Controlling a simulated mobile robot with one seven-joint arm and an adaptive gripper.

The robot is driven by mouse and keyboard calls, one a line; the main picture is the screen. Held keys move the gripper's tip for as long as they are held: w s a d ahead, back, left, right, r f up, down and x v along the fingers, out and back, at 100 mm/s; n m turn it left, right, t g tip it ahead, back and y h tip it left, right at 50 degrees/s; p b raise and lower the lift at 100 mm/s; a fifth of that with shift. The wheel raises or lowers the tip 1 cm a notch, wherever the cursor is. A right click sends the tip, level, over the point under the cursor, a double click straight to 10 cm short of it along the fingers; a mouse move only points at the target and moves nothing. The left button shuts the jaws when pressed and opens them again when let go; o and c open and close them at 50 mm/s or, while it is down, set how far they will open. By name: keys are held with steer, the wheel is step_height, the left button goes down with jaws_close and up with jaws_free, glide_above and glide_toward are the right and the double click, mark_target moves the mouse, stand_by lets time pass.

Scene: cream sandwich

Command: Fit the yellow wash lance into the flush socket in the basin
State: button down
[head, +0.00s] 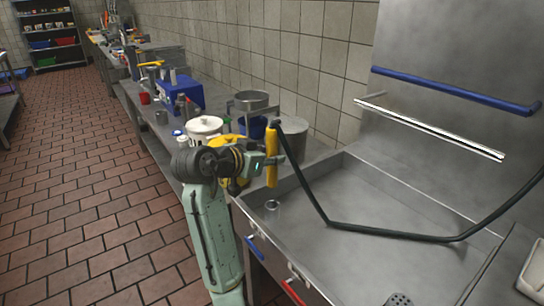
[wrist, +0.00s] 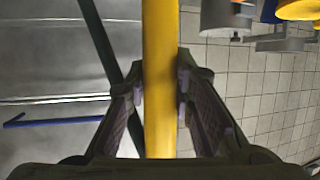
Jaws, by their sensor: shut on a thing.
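My gripper (head: 266,163) is shut on the yellow wash lance (head: 272,172), which it holds upright above the near-left end of the steel basin (head: 370,205). In the wrist view the lance (wrist: 160,80) runs between the two fingers (wrist: 160,100). A dark hose (head: 310,193) leaves the lance's top and loops down into the basin. A small pale ring-shaped fitting (head: 271,205), which looks like the socket, stands in the basin's left corner, below the lance and apart from it. The lance's lower tip is above it.
A counter to the left of the basin holds a white lidded pot (head: 204,126), a steel pot (head: 251,101) and a blue box (head: 180,92). Blue (head: 455,88) and chrome (head: 430,128) rails cross the back panel. A perforated drain piece (head: 398,299) lies at the basin's front.

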mark_target(269, 176)
steer(key=shift+f+b, duration=1.95)
steer(key=shift+f, duration=0.95)
steer(key=shift+f+b, duration=1.55)
steer(key=shift+f, duration=1.3)
steer(key=c, duration=1.3)
jaws_free()
steer(key=shift+r, duration=0.1)
steer(key=v, duration=1.2)
